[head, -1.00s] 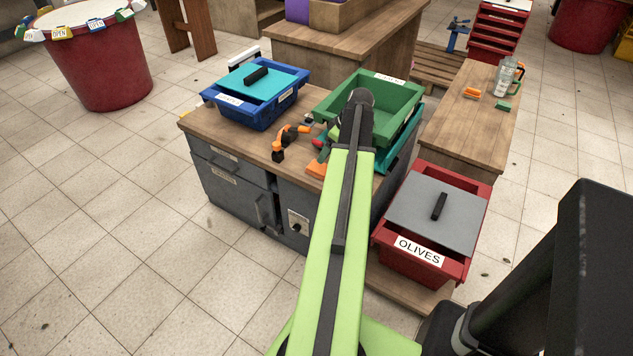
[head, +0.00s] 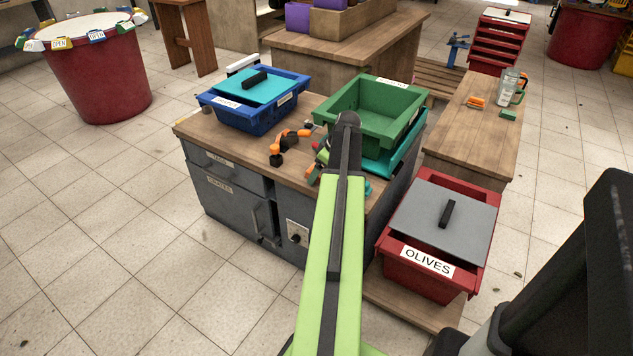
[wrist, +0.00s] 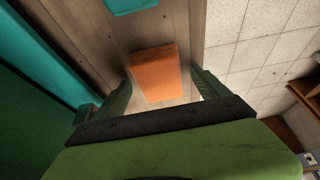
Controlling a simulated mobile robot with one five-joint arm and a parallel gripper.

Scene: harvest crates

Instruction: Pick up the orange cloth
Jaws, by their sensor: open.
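The orange cloth (wrist: 155,74) lies flat on the wooden top of the grey cabinet. It looks like a small folded block in the wrist view. In the head view, a bit of the orange cloth (head: 312,173) shows left of my arm; the rest is hidden. My gripper (wrist: 161,80) is open and empty, with its two green fingers apart. In the wrist view the cloth appears between and just beyond the fingertips; I cannot tell whether they touch it. In the head view my arm mostly covers the gripper.
A green crate (head: 335,100) stands on a teal one close beside the arm. A blue crate (head: 240,115) and an orange-and-black object (head: 277,147) are on the same top. A red OLIVES crate (head: 478,262) with a grey lid stands low at right.

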